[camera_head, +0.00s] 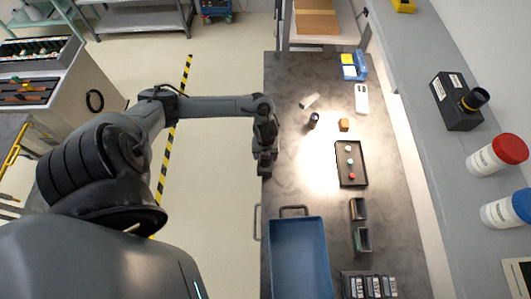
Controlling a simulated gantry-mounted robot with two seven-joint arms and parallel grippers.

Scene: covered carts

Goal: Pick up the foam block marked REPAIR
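No REPAIR marking can be read at this size, so I cannot tell which item is the foam block. A small orange-brown block (344,125) sits on the lit part of the dark bench. A small whitish piece (309,101) lies tilted nearby, to its upper left. My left gripper (265,171) hangs over the bench's left edge, left of these items and apart from them. Its fingers are too small and dark to show whether they are open. My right gripper is out of view.
A dark upright cylinder (313,120) stands left of the block. A black tray (351,180) holds small coloured pieces. A blue bin (299,260) stands at the front, with dark boxes (361,240) to its right. Bare bench lies between my gripper and the tray.

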